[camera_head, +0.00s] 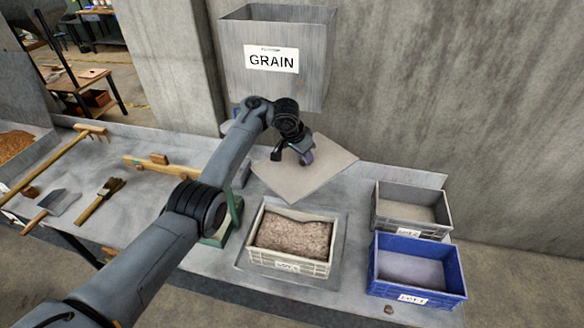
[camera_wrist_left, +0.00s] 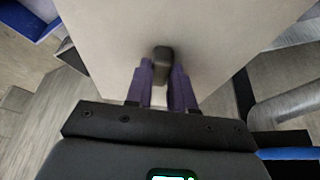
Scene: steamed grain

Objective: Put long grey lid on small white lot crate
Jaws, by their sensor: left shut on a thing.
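The long grey lid (camera_head: 318,172) is a flat pale panel, tilted and held above the table behind the white crate. My left gripper (camera_head: 306,157) is shut on the lid's dark handle. In the left wrist view the purple fingers of my left gripper (camera_wrist_left: 163,84) close around the handle (camera_wrist_left: 163,62), with the lid (camera_wrist_left: 210,40) filling the top of the view. The small white lot crate (camera_head: 290,266) stands open on the table, filled with brown grain (camera_head: 295,235). The lid is apart from the crate. My right gripper is not in view.
A blue crate (camera_head: 416,290) and a grey crate (camera_head: 411,228) stand empty to the right of the white crate. A metal GRAIN hopper (camera_head: 275,85) hangs on the wall above. A brush (camera_head: 100,199), scoop (camera_head: 52,206) and wooden-handled tools lie on the left of the table.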

